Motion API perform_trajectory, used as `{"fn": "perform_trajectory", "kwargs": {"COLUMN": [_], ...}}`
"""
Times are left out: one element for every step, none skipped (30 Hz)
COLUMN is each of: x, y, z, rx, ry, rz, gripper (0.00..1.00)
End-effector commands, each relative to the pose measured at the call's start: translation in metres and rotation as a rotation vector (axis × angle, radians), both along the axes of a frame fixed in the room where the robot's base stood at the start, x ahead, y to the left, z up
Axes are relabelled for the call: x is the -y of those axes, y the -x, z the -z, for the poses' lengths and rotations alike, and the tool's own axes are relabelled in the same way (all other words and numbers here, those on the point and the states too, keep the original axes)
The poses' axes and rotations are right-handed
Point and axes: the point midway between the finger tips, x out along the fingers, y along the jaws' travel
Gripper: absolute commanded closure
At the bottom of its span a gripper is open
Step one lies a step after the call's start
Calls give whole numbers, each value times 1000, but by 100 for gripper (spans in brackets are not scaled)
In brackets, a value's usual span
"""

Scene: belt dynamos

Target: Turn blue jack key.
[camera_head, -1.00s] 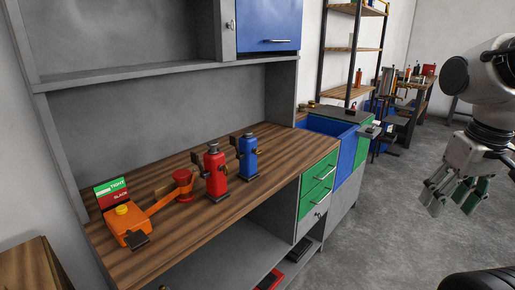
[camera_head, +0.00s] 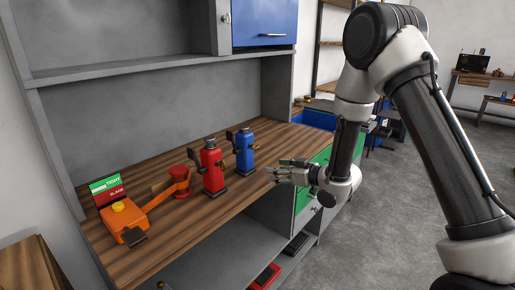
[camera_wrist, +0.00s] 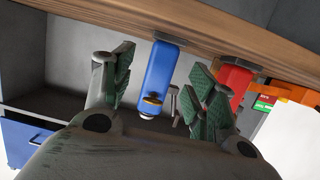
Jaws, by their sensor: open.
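The blue jack (camera_head: 245,153) stands upright on the wooden workbench, right of the red jack (camera_head: 212,170). Its small brass-coloured key (camera_head: 253,146) sticks out on the side toward my gripper. In the head view my gripper (camera_head: 279,171) is open just right of the blue jack, at the bench's front edge, apart from it. In the wrist view, which is upside down, the blue jack (camera_wrist: 161,68) shows between my green-padded fingers (camera_wrist: 163,75), with the brass key (camera_wrist: 152,101) on it. Nothing is held.
Left of the jacks, an orange device (camera_head: 124,222) with a belt arm reaches a red spool (camera_head: 180,181). Behind it, a sign (camera_head: 106,189) reads TIGHT and SLACK. Green drawers (camera_head: 308,190) are under the bench's right end. A grey shelf (camera_head: 160,65) overhangs the back.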

Motion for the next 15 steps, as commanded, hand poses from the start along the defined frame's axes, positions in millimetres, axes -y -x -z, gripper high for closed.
{"fn": "perform_trajectory", "kwargs": {"x": [-7,-10,-12,-13,-14,-15,-16,-17,-20,-23,-27,-32,-37,-41,-46], "y": [-1,-1,-1,0,0,-1,-1,-2,-5,-7,-10,-13,-16,-20,-25], "z": [-19,-30,-41,-49,-54,-60,-62,-64,-65,-65,-65,-65,-65,-65,-65], "rx": [51,79,110,128,142,156,163,168,171,171,171,170,170,170,171], "ry": [-63,-98,-138,-162,-180,-199,-207,-213,-217,-218,-218,-218,-217,-217,-218], "rz": [-17,-25,-32,-36,-39,-39,-40,-40,-40,-41,-41,-42,-41,-41,-41], "gripper": [43,43,43,43,43,43,43,43,43,43,43,43,43,43,43]}}
